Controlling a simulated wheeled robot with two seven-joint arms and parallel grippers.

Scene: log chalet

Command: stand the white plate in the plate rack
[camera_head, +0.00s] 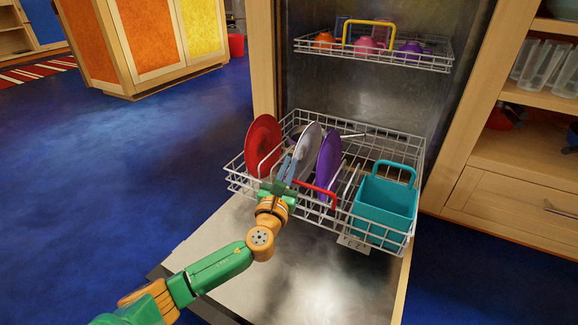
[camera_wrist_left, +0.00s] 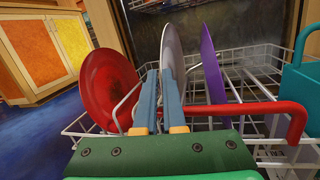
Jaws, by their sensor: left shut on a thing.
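The white plate (camera_head: 309,145) is upright, edge-on toward me, between a red plate (camera_head: 263,138) and a purple plate (camera_head: 329,160) in the lower wire plate rack (camera_head: 402,150). My left gripper (camera_head: 286,168) reaches over the rack's front and is shut on the white plate's near edge. In the left wrist view, the two blue fingers (camera_wrist_left: 162,92) sit on either side of the white plate (camera_wrist_left: 172,48). The plate's lower edge is hidden behind the fingers, so I cannot tell whether it rests on the wires. My right gripper is not in view.
A teal basket (camera_head: 385,208) stands at the rack's right. A red handle (camera_head: 318,188) runs along the rack's front. An upper rack (camera_head: 375,58) holds several colourful cups. The open dishwasher door (camera_head: 300,270) lies below. Wooden shelves stand to the right.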

